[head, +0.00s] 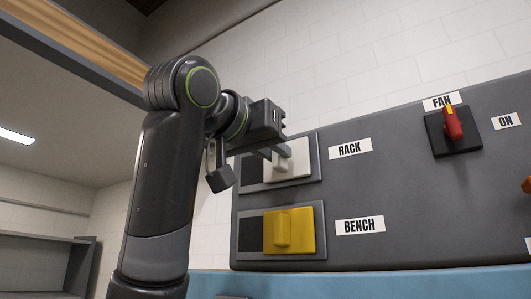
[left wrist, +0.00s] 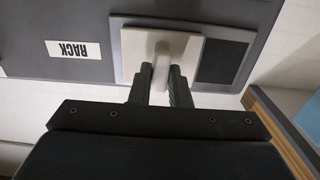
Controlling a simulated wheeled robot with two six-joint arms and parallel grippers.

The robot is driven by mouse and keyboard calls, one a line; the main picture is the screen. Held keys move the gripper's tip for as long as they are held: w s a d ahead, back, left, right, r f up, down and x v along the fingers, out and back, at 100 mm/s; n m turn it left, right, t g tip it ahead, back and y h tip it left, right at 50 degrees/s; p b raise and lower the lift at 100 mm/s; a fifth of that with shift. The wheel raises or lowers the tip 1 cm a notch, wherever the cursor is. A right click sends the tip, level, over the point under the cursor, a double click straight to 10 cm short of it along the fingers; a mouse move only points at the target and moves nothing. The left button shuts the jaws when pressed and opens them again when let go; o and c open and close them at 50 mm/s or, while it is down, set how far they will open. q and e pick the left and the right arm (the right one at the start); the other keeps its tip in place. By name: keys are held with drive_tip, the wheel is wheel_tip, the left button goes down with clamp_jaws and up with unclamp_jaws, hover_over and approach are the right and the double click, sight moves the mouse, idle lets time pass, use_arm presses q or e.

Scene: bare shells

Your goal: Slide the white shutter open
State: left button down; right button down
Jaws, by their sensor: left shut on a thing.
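The white shutter (head: 300,162) sits in the right part of its grey frame, beside the RACK label (head: 350,149). A dark area (head: 251,171) shows in the frame to its left. In the left wrist view, which is turned over, the white shutter (left wrist: 190,45) has a raised pale handle (left wrist: 160,55) and the dark area is to its right. My left gripper (head: 276,152) is at this handle, and its two fingers (left wrist: 160,85) are shut on it from both sides. The fingers partly hide the shutter in the head view. My right gripper is not in view.
A yellow shutter (head: 302,231) in a similar frame lies just below, beside the BENCH label (head: 359,225). A red FAN knob (head: 453,124) is on the grey panel (head: 410,180) at the right. A wooden beam (head: 100,40) and a shelf (head: 45,262) are at the left.

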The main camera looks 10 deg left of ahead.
use_arm(q)
drive_tip(key=c, duration=1.6)
unclamp_jaws()
drive_tip(key=shift+d, duration=0.1)
drive_tip(key=shift+c, duration=0.2)
drive_tip(key=shift+o, duration=1.4)
drive_tip(key=shift+d, duration=0.3)
drive_tip(key=b+v, duration=0.8)
drive_tip(key=v, duration=0.9)
drive_tip(key=shift+s+b, duration=0.25)
drive_tip(key=shift+b, duration=0.15)
drive_tip(key=shift+a, duration=0.1)
